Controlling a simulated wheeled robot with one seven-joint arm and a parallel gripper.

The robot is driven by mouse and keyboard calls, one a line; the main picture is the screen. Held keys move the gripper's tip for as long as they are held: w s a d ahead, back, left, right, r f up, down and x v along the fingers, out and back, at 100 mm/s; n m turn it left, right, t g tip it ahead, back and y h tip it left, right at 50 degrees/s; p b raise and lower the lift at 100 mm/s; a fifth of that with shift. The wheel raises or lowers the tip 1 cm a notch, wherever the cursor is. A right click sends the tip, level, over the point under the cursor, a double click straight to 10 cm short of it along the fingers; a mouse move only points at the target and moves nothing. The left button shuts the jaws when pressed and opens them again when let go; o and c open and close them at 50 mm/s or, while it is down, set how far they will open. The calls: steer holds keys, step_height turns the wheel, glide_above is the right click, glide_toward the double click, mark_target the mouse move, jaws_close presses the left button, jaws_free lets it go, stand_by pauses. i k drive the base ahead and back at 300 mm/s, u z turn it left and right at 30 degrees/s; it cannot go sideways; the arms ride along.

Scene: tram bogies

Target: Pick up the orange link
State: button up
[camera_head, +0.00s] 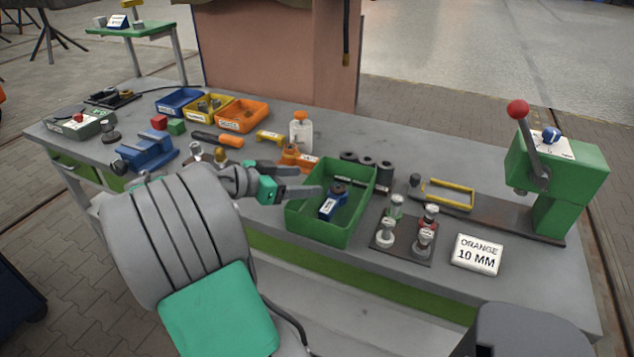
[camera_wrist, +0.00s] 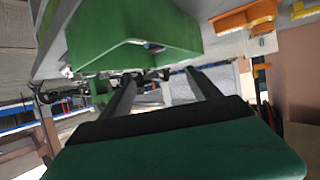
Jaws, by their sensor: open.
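In the wrist view an orange part (camera_wrist: 246,18), which looks like the link, shows at the upper right. My gripper (camera_head: 311,181) is open and empty, held over the bench close to the tray's left wall. In the wrist view its two fingers (camera_wrist: 160,77) are spread, with nothing between them, and the orange part is outside them.
The green tray (camera_head: 298,222) holds a blue part (camera_head: 332,204). A stand of several plugs (camera_head: 405,252), a card reading "ORANGE 10 MM" (camera_head: 477,254) and a green lever press (camera_head: 572,180) are to the right.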

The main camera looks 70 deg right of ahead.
mark_target(305, 160)
steer(key=z, duration=3.45)
